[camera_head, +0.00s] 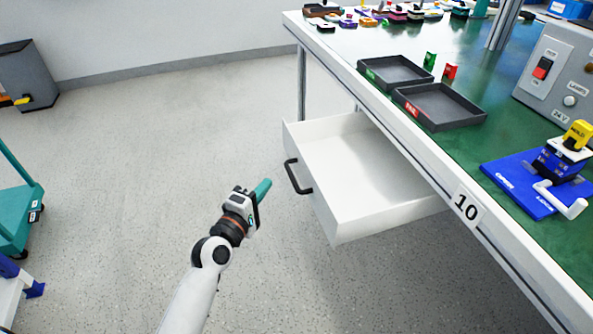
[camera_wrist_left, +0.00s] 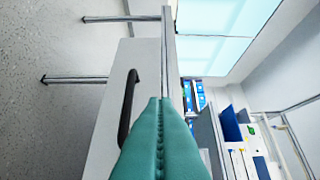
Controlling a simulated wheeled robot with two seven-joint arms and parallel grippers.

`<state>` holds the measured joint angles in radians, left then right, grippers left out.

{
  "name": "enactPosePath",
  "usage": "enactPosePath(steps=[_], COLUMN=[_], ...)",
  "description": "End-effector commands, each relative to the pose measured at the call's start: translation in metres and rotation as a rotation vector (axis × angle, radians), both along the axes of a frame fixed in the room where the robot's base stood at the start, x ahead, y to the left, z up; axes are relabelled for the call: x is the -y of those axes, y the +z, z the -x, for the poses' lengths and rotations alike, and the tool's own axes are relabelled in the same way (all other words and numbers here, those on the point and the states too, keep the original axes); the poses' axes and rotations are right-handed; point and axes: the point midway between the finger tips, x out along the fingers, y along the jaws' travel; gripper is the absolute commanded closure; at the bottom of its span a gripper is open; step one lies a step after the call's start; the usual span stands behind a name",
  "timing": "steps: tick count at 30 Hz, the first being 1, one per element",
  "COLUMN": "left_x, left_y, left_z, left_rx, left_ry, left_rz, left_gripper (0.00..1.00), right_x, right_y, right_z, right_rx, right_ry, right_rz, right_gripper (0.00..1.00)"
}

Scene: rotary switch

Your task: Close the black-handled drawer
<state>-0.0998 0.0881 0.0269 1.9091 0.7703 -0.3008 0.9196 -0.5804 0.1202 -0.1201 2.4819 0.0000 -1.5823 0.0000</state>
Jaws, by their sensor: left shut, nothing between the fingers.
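The white drawer (camera_head: 352,175) under the workbench is pulled well out and looks empty. Its black handle (camera_head: 297,176) is on the front panel, which faces left. My left gripper (camera_head: 264,188) is shut and empty, with teal fingers, a short way left of the drawer front and apart from it in the head view. In the left wrist view the shut fingers (camera_wrist_left: 160,115) point toward the drawer front (camera_wrist_left: 106,135), with the black handle (camera_wrist_left: 127,107) just left of them. My right gripper is not in view.
The workbench (camera_head: 465,185) with a green top stands above the drawer. Two dark trays (camera_head: 440,106), a blue fixture (camera_head: 530,180) and a grey switch box (camera_head: 556,75) stand on it. A teal cart (camera_head: 15,210) is at the far left. The floor left of the drawer is clear.

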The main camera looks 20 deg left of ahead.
Motion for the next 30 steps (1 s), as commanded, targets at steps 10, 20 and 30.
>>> enactPosePath(steps=[10, 20, 30], left_x=[0.015, 0.046, 0.048], left_y=[-0.001, -0.001, -0.001], left_z=[-0.074, -0.095, -0.096], left_rx=[0.001, -0.002, -0.002], left_ry=[-0.001, 0.000, 0.001], left_rz=[-0.001, -0.002, -0.004], left_gripper=[1.00, 1.00, 1.00], right_x=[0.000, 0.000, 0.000], right_y=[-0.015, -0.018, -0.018], right_z=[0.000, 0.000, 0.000], right_rx=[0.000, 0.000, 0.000], right_ry=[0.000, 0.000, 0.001], right_rz=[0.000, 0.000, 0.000], right_gripper=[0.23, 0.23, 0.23])
